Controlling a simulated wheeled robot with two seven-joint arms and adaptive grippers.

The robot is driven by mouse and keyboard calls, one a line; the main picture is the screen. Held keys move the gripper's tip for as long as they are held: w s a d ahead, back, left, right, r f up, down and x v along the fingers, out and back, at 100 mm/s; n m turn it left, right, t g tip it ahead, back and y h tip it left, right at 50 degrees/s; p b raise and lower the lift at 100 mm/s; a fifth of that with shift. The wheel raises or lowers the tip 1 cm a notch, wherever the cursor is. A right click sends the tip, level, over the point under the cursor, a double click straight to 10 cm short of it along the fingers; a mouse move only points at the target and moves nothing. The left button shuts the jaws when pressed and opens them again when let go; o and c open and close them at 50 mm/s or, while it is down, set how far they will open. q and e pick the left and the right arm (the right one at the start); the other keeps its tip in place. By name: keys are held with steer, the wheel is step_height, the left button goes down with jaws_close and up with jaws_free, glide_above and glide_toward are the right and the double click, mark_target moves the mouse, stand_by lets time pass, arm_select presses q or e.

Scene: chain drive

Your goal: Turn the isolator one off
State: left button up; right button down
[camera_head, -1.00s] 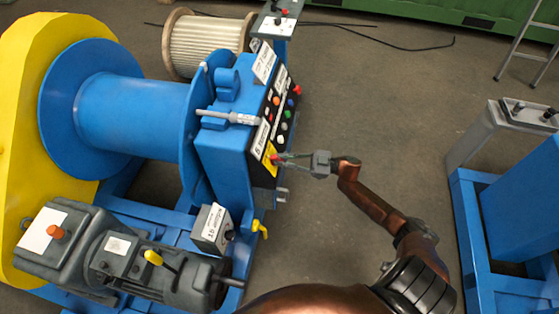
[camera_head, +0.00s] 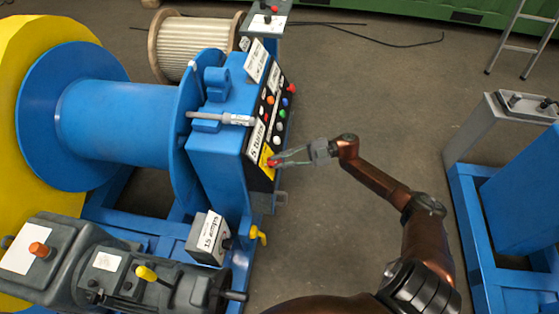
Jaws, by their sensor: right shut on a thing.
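The isolator is a red rotary switch (camera_head: 271,163) on a yellow plate (camera_head: 265,155) at the lower end of the black control panel on the blue machine. My right gripper (camera_head: 277,161) reaches it from the right and is shut on the red switch. The fingers partly cover the switch, so its exact angle cannot be told. My left gripper is out of the picture.
Several coloured buttons (camera_head: 278,127) sit on the panel just above the switch. Another blue frame (camera_head: 468,210) stands at the right, with clear floor between.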

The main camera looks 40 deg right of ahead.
steer(key=shift+w+d, duration=0.1)
steer(key=c, duration=1.9)
jaws_free()
steer(key=shift+c, duration=0.2)
steer(key=v, duration=1.2)
